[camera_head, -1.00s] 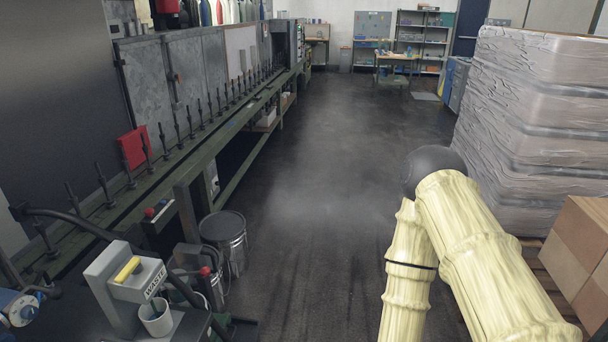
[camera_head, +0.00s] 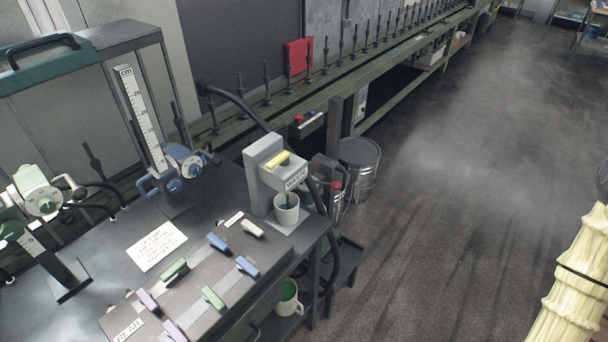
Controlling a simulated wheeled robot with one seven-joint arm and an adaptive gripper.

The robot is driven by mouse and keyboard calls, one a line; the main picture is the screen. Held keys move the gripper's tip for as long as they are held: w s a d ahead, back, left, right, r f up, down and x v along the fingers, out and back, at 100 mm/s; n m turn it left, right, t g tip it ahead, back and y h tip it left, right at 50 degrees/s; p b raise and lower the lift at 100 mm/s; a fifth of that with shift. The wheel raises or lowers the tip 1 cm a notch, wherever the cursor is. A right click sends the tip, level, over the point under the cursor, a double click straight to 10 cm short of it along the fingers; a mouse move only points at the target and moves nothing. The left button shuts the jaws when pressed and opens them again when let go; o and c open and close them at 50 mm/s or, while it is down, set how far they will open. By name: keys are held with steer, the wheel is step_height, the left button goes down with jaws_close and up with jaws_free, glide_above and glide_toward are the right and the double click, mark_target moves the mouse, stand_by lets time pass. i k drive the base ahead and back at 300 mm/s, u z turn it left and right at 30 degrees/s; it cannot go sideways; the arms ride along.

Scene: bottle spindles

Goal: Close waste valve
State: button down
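The waste valve is a grey block (camera_head: 263,175) at the right end of the bench, with a yellow lever (camera_head: 278,159) on its top and a label reading WASTE on its front. A white cup (camera_head: 286,212) stands under its spout and holds dark green liquid. A thin dark green line shows between the spout and the cup; I cannot tell if it is flowing. My arm, in a cream sleeve, shows only at the lower right edge, well apart from the valve. My gripper is out of view.
A panel (camera_head: 180,300) with several coloured levers lies in front of the valve. Two gauge stands with a blue valve (camera_head: 186,163) and a green valve (camera_head: 38,192) stand left. A metal drum (camera_head: 359,172) stands behind the bench. The floor to the right is clear.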

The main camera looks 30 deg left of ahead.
mark_target(282, 160)
steer(key=u, duration=2.15)
steer(key=k, duration=1.05)
steer(key=z, duration=0.65)
steer(key=i, duration=0.5)
